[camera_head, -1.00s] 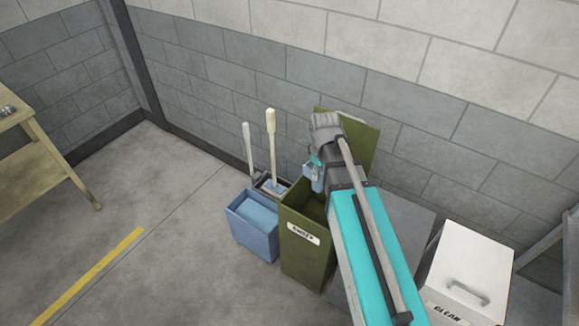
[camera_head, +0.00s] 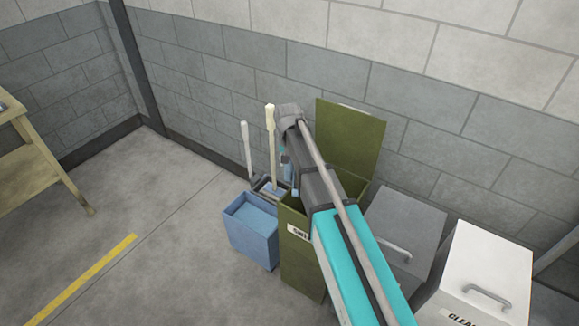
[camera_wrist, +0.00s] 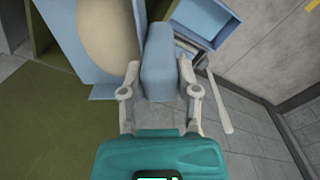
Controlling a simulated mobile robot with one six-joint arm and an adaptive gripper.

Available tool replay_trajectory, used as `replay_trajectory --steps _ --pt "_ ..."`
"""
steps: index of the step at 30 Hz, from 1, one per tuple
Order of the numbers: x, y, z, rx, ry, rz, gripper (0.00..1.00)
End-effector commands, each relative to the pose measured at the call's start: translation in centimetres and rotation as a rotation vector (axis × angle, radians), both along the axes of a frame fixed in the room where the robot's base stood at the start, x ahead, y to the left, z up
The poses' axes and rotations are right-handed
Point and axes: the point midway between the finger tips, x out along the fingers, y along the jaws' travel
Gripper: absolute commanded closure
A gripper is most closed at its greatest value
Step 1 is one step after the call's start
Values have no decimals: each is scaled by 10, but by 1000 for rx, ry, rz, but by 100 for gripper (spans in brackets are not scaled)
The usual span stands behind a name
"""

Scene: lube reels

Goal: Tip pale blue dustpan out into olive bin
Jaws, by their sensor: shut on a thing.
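My gripper (camera_wrist: 158,72) is shut on the thick handle of the pale blue dustpan (camera_wrist: 158,45) in the wrist view. The dustpan's pan lies at the upper left there, with a round beige patch on it. In the head view my arm hides most of the gripper and dustpan. The olive bin (camera_head: 298,268) stands on the floor with its lid (camera_head: 352,138) raised against the wall. My gripper is above the bin's left rear side. Olive surface also fills the left of the wrist view. Whether the pan is over the opening is hidden.
A blue open box (camera_head: 250,240) stands left of the olive bin, with a pale upright handle (camera_head: 271,140) behind it. A grey lidded bin (camera_head: 405,225) and a white lidded bin (camera_head: 492,270) stand to the right.

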Motion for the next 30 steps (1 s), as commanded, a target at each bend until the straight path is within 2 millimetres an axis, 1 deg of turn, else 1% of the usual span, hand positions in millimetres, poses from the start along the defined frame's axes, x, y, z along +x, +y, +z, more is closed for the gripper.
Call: replay_trajectory --steps 3,17,23,30 --pt "3 2 -2 -1 0 -20 100" --pt "2 0 -2 8 -1 -22 100" --pt "1 -7 -2 59 -6 -24 100" --pt "0 -21 -3 183 -18 -24 100"
